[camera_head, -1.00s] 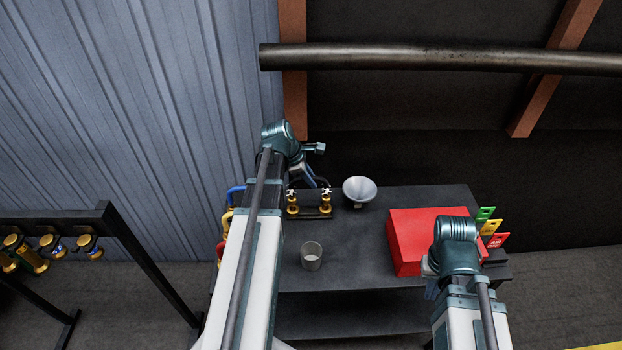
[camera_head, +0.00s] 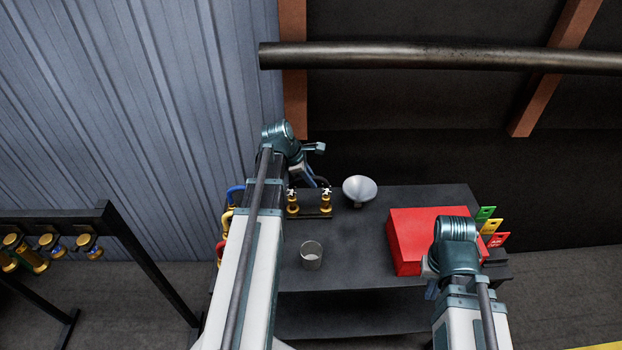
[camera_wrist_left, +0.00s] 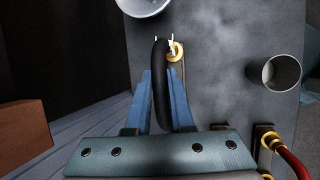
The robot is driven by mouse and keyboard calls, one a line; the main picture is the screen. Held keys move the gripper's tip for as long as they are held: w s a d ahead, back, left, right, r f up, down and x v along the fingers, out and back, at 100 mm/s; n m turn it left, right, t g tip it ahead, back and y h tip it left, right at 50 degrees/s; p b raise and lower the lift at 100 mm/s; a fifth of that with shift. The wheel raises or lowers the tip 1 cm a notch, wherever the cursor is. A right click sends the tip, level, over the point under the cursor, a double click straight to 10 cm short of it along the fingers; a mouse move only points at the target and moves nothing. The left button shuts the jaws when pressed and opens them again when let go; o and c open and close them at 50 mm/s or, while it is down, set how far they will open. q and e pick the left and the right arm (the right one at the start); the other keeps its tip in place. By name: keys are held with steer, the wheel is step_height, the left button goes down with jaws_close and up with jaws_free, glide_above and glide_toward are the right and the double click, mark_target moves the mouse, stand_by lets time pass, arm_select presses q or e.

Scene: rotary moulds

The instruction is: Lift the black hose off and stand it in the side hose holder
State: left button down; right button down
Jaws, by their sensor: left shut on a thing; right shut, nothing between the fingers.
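My left gripper (camera_wrist_left: 160,85) is shut on the black hose (camera_wrist_left: 160,100), which stands edge-on between its blue fingers in the left wrist view. In the head view the left gripper (camera_head: 308,175) is over the back left of the table, and the hose is mostly hidden there. Two brass valves with white handles (camera_head: 325,203) stand on a black base beneath it. One brass fitting (camera_wrist_left: 176,51) shows beside the hose; I cannot tell whether they touch. Blue, yellow and red hoses (camera_head: 235,191) line the table's left side, where the side holder is mostly hidden. My right gripper (camera_head: 431,285) is shut and empty, largely hidden.
A grey funnel (camera_head: 359,190) stands right of the valves. A red box (camera_head: 412,240) with coloured tags (camera_head: 491,226) is at the right. A black rack (camera_head: 60,217) with brass fittings stands far left.

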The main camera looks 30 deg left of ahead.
arm_select(q)
steer(key=shift+f+b, duration=1.5)
steer(key=shift+f, duration=0.1)
steer(key=c, duration=0.7)
jaws_free()
steer(key=p+v, duration=1.2)
steer(key=v, duration=0.2)
steer(key=shift+p, duration=0.3)
steer(key=shift+w+d+f, duration=0.1)
